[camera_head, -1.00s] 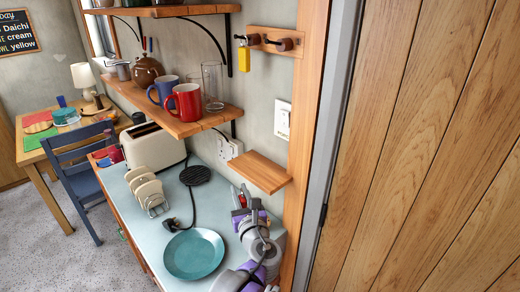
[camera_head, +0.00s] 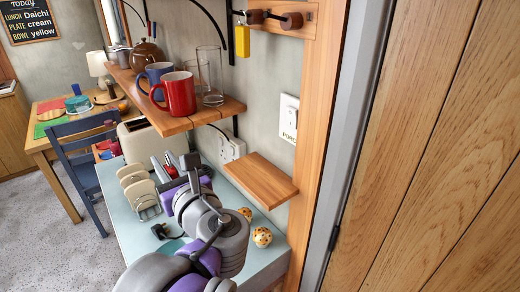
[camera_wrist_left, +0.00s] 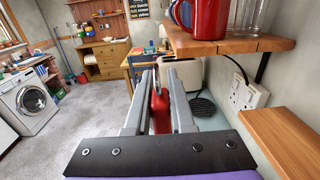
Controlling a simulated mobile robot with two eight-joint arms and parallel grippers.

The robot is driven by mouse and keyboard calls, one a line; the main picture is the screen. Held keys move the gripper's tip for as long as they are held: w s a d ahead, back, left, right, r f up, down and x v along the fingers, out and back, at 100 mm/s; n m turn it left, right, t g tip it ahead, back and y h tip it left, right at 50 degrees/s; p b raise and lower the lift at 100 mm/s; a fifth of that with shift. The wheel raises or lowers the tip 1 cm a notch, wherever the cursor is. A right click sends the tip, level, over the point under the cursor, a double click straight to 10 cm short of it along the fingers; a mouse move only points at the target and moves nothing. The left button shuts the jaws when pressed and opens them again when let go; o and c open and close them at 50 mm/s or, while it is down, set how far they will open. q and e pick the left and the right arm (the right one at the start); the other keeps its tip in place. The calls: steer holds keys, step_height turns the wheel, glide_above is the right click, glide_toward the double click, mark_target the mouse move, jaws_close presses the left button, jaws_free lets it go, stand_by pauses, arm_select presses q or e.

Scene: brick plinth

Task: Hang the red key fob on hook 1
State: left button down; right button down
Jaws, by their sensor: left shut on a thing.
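My left gripper (camera_head: 176,168) is raised over the counter, left of the small wooden shelf and below the mug shelf. It is shut on the red key fob (camera_wrist_left: 160,112), which shows between the fingers in the left wrist view. In the head view only a small red part of the fob (camera_head: 170,171) shows. The wooden hook rail (camera_head: 308,12) is on the wall at the top right, well above and right of the gripper. It has two dark pegs in view, and a yellow fob (camera_head: 242,42) hangs at the left one. I cannot read any hook numbers. My right gripper is out of view.
The shelf (camera_head: 205,117) with a red mug (camera_head: 176,93), blue mug and glasses juts out near the gripper. A small bare shelf (camera_head: 260,180) sits below the switch. Two spotted balls (camera_head: 262,237), a toaster and a rack stand on the counter.

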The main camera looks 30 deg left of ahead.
arm_select(q)
steer(key=shift+w, duration=0.1)
steer(key=w+d+p, duration=0.1)
steer(key=w+d, duration=0.3)
steer(key=w, duration=0.5)
steer(key=w+d, duration=0.4)
steer(key=w, duration=0.5)
steer(key=f, duration=0.5)
steer(key=shift+w+a+f, duration=0.1)
steer(key=shift+a+f, duration=0.1)
steer(key=shift+f, duration=0.15)
steer(key=shift+w+f, duration=0.15)
steer(key=shift+f, duration=0.25)
steer(key=shift+f, duration=0.1)
steer(key=shift+f, duration=0.15)
steer(key=c, duration=0.8)
jaws_free()
